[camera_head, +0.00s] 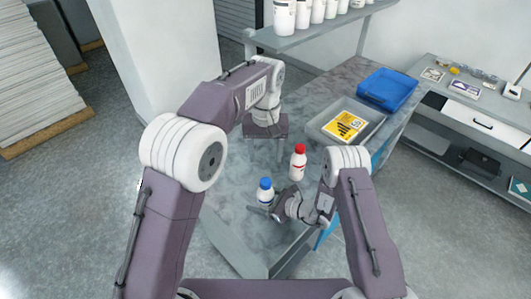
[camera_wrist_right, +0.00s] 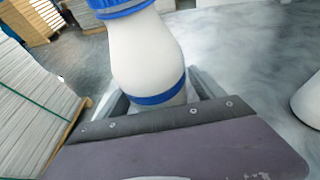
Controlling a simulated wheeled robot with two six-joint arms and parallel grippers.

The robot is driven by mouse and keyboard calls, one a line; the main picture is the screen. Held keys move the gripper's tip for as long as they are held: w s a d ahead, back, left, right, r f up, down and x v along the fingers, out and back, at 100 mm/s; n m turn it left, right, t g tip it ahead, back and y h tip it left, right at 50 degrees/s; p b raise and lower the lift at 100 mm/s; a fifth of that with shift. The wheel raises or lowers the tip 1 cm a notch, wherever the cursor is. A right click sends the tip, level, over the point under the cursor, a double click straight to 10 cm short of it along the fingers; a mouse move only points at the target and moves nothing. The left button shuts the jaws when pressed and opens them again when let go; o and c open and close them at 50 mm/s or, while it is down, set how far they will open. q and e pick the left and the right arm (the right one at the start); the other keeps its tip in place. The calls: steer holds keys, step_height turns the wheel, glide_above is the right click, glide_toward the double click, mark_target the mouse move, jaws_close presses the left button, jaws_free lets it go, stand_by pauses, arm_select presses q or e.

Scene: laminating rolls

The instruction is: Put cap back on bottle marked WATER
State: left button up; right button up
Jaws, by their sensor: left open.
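A white bottle with a blue top (camera_head: 265,195) stands near the front edge of the table. It fills the middle of the right wrist view (camera_wrist_right: 147,55), with a blue band low on its body. My right gripper (camera_head: 262,210) is at this bottle, with a finger on each side; whether they press on it is unclear. A white bottle with a red cap (camera_head: 298,165) stands behind it, to the right. My left gripper (camera_head: 279,148) is open and empty above the table, left of the red-capped bottle. No WATER marking is readable, and no loose cap shows.
The table (camera_head: 235,180) is clear to the left of the bottles. A grey tray (camera_head: 322,131) holding a yellow label card (camera_head: 345,127) and a blue bin (camera_head: 388,88) stand at the back right. A shelf with several white bottles (camera_head: 284,18) overhangs the back.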

steer(key=b+v, duration=0.2)
steer(key=v, duration=0.6)
steer(key=shift+f, duration=0.1)
steer(key=shift+s+d+r, duration=0.25)
steer(key=shift+d+r, duration=0.05)
steer(key=shift+d, duration=0.15)
steer(key=shift+d, duration=0.1)
